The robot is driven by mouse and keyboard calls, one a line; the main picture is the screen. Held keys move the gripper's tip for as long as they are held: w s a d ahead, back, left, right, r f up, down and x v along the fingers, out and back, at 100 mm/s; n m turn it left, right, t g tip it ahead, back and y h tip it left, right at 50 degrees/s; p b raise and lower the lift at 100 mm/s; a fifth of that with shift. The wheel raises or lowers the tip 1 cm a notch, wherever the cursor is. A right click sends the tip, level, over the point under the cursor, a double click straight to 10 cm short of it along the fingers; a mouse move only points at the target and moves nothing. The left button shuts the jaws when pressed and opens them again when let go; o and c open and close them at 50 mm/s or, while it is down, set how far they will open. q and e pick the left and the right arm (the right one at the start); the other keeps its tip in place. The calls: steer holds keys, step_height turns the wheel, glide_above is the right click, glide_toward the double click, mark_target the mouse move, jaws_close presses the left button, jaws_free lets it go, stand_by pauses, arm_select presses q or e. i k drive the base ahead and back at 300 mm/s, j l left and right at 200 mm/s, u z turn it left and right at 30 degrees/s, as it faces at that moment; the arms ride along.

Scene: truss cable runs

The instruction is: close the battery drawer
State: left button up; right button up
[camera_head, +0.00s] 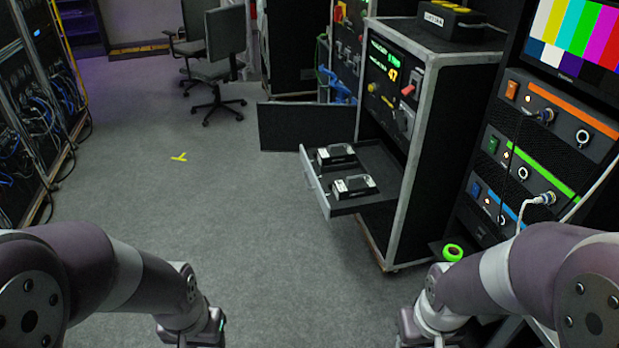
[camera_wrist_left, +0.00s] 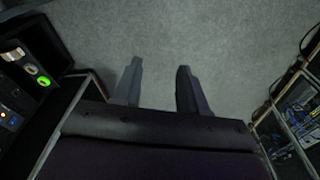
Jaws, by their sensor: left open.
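The battery drawer (camera_head: 313,180) is pulled out to the left from the lower part of a black rack cabinet (camera_head: 396,215) with metal edges. Two battery packs, one farther back (camera_head: 336,155) and one nearer (camera_head: 354,187), lie in it. My left gripper (camera_head: 208,335) is low in the head view, left of the drawer and nearer to me, not touching it. In the left wrist view its two fingers (camera_wrist_left: 158,72) are apart with only grey floor between them. My right gripper (camera_head: 425,335) is at the bottom edge, partly cut off, so its fingers do not show.
A black panel (camera_head: 300,126) stands out from the cabinet behind the drawer. Office chairs (camera_head: 222,55) stand at the back. Cabled racks (camera_head: 35,110) line the left; a monitor rack (camera_head: 530,150) is at right.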

mark_target(373, 157)
steer(key=i+j+z, duration=0.1)
steer(key=z, duration=0.35)
steer(key=i+j+z, duration=0.2)
steer(key=i+j, duration=0.15)
steer(key=i+j+z, duration=0.2)
steer(key=i+j, duration=0.2)
steer(key=i+j+z, duration=0.15)
steer(key=i+j, duration=0.2)
steer(key=i+j+z, duration=0.2)
steer(key=j, duration=0.4)
steer(key=i+j, duration=0.25)
steer(key=j, duration=0.15)
steer(key=i+j, duration=0.3)
steer(key=j, duration=0.15)
steer(key=i+j, duration=0.25)
steer(key=j, duration=0.15)
steer(key=i+j, duration=0.25)
steer(key=j, duration=0.15)
